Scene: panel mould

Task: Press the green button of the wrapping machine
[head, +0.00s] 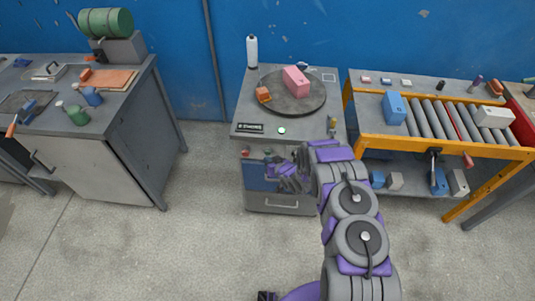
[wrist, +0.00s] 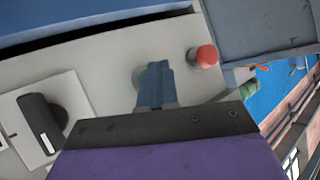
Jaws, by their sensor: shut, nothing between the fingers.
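The wrapping machine (head: 240,125) stands at the centre of the head view as a grey cabinet with a round turntable. In the wrist view a green button (wrist: 138,78) shows on its pale panel, mostly hidden behind my fingers. My gripper (wrist: 154,72) is shut and empty, with its tips over the green button; I cannot tell whether they touch it. A red button (wrist: 204,56) sits to its right, and a black rotary switch (wrist: 42,122) to its left. In the head view a lit green spot (head: 281,130) shows on the machine's top.
A pink box (head: 296,82) and an orange block (head: 263,94) sit on the turntable (head: 300,104). A roller conveyor (head: 440,146) with an orange frame stands close on the right. A grey workbench (head: 90,150) stands on the left. Bare floor lies between the bench and the machine.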

